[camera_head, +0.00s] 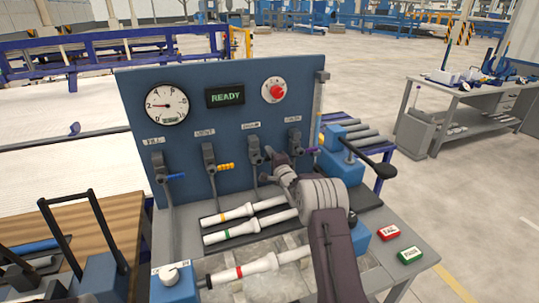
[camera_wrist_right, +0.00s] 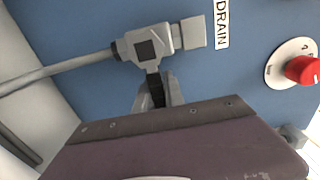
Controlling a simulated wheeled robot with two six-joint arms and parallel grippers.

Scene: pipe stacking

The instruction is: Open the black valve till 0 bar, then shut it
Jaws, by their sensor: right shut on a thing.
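The blue panel (camera_head: 225,180) carries a row of valves. The third, labelled DRAIN, is the black valve (camera_head: 253,148); its grey body also shows in the right wrist view (camera_wrist_right: 150,45). Its black handle (camera_wrist_right: 156,88) sticks out sideways between the fingers. My right gripper (camera_head: 275,162) is shut on this handle and hides it in the head view; the fingers also show in the right wrist view (camera_wrist_right: 157,98). The round gauge (camera_head: 166,104) has a red needle pointing left; its exact reading is too small to tell. The display (camera_head: 226,96) reads READY. My left gripper is out of view.
Valves with blue (camera_head: 176,176), yellow (camera_head: 226,167) and purple (camera_head: 312,150) handles flank the black one. A red knob (camera_head: 276,91) sits above. White pipes (camera_head: 240,212) lie below. A black-knobbed lever (camera_head: 383,170) sticks out right. FAIL (camera_head: 388,233) and PASS (camera_head: 411,255) blocks sit front right.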

